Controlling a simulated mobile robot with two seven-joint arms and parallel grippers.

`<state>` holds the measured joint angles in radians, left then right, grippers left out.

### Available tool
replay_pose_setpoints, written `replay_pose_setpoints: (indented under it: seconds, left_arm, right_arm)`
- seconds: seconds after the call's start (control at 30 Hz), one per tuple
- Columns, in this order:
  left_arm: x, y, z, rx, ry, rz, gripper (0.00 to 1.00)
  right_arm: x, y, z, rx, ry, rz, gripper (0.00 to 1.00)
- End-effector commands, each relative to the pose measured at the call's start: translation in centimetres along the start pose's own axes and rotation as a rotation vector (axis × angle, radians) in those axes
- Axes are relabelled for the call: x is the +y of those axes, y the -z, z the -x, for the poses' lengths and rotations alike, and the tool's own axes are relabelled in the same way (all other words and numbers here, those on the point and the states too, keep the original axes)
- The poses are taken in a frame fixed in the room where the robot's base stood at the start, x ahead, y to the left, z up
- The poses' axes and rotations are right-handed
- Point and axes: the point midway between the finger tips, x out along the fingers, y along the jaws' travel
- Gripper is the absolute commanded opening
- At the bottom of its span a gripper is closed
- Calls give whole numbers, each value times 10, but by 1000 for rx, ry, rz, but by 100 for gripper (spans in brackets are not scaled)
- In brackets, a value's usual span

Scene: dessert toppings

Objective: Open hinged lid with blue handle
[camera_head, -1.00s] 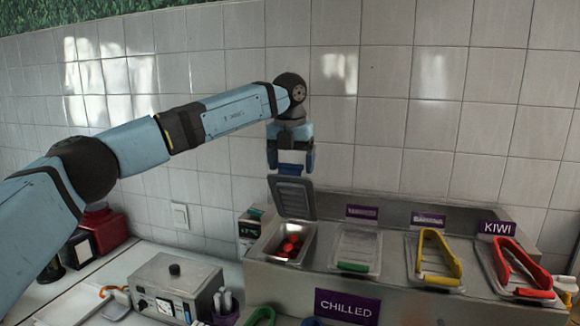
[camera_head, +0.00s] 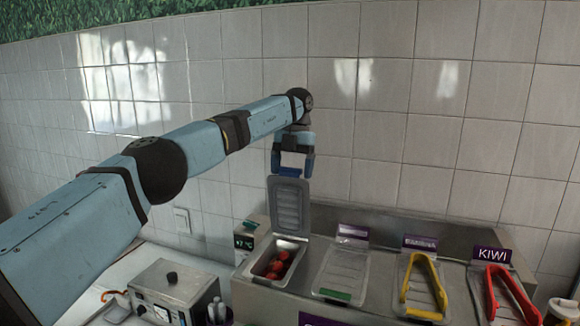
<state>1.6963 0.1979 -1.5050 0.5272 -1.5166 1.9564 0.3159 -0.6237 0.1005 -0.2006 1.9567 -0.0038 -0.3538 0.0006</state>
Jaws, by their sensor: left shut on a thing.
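The hinged lid (camera_head: 289,208) stands about upright at the back of the left compartment. Its blue handle (camera_head: 289,171) is at the top edge. My left gripper (camera_head: 293,168) is above the lid, with its fingers around the blue handle and shut on it. Red fruit (camera_head: 278,265) shows in the open metal compartment (camera_head: 262,267) below the lid. My right gripper is not in view.
To the right are a closed lid with a green handle (camera_head: 334,295), and lids with yellow tongs (camera_head: 423,284) and red tongs (camera_head: 505,294) on them. A purple KIWI sign (camera_head: 490,255) stands behind. A metal box with a knob (camera_head: 172,290) is at the left. The tiled wall (camera_head: 400,140) is behind.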

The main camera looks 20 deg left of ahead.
Motion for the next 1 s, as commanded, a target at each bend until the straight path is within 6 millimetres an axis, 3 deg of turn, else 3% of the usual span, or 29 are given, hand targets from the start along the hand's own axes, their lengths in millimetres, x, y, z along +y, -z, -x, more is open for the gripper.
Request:
replay_pose_setpoints:
  seconds: [0.03,0.77,0.8,0.87,1.0]
  left_arm:
    - [-2,-3,-7,17,0,2,38]
    - [-2,-6,-5,55,5,-1,38]
    - [-2,-6,-5,55,5,-1,85]
    - [-2,-6,-5,55,5,-1,98]
    - [-2,-5,-3,53,6,-1,98]
  right_arm:
    - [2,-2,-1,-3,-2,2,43]
    - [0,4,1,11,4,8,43]
    - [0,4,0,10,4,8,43]
    - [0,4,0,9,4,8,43]
    - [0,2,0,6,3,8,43]
